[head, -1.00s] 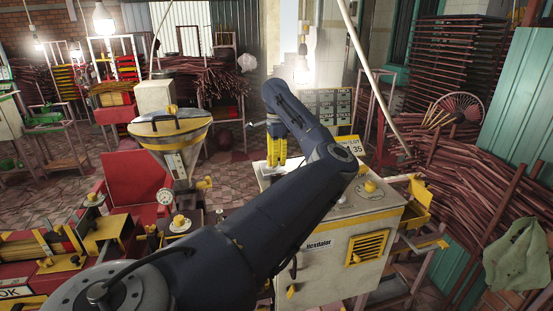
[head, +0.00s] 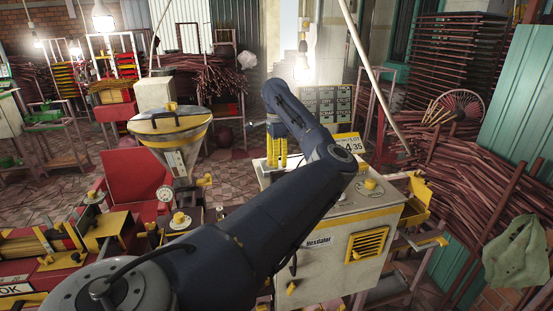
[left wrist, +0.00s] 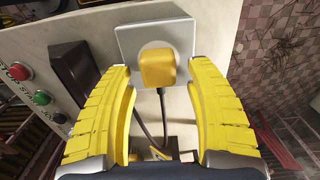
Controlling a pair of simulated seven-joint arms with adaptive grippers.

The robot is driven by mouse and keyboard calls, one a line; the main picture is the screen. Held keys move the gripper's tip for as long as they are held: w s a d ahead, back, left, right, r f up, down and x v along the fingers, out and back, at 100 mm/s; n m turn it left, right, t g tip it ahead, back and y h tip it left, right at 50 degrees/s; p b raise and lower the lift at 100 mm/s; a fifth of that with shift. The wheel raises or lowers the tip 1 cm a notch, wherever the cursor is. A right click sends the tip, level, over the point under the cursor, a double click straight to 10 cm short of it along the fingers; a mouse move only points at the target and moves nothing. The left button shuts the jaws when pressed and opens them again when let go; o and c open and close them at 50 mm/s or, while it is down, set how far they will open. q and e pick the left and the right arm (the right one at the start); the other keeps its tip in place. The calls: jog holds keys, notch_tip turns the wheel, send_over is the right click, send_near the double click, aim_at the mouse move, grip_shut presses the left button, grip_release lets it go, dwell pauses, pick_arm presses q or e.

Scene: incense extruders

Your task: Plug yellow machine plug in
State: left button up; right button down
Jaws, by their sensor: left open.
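I cannot tell from this angle how deep the plug sits. My left gripper (left wrist: 160,78) is open, with one yellow finger on each side of the plug and a visible gap to both. My right gripper is not in view.
In the left wrist view, a dark block (left wrist: 74,75) stands left of the socket, near a panel with red, green and black buttons (left wrist: 42,98). In the head view, a hopper (head: 172,130) stands left of my arm, and bundles of sticks (head: 455,185) lie at the right.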

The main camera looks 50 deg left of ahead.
pick_arm(q)
notch_tip(320, 180, up, 12)
dwell(0.6)
jog(key=shift+a, duration=0.1)
dwell(0.4)
